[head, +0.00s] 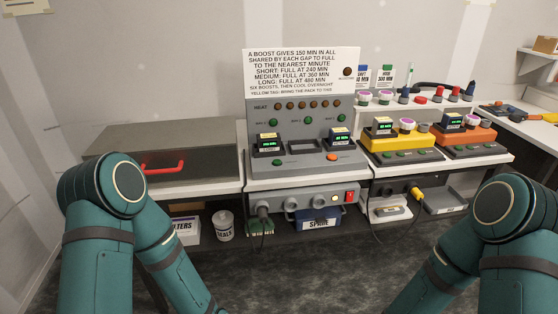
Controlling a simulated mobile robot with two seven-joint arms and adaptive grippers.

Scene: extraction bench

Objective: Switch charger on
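The grey charger (299,122) stands at the middle of the bench, with a row of brown lamps marked HEAT. Two black packs with lit green displays, a left one (268,143) and a right one (340,137), sit in its outer bays; the middle bay (303,146) looks empty. A green button (279,162) and an orange-red button (332,157) are on its front. Below the bench edge, a grey power strip (305,205) has a red switch (349,196), a small lit button (334,199) and a black plug (263,211) at its left. Both my grippers are out of view.
A sign (302,70) stands above the charger. A grey box with a red handle (163,168) is at left. Yellow (400,152) and orange (466,140) units are at right. A tub (224,228) and a blue bin (319,220) sit underneath; a yellow-ended plug (416,192) and cables hang there.

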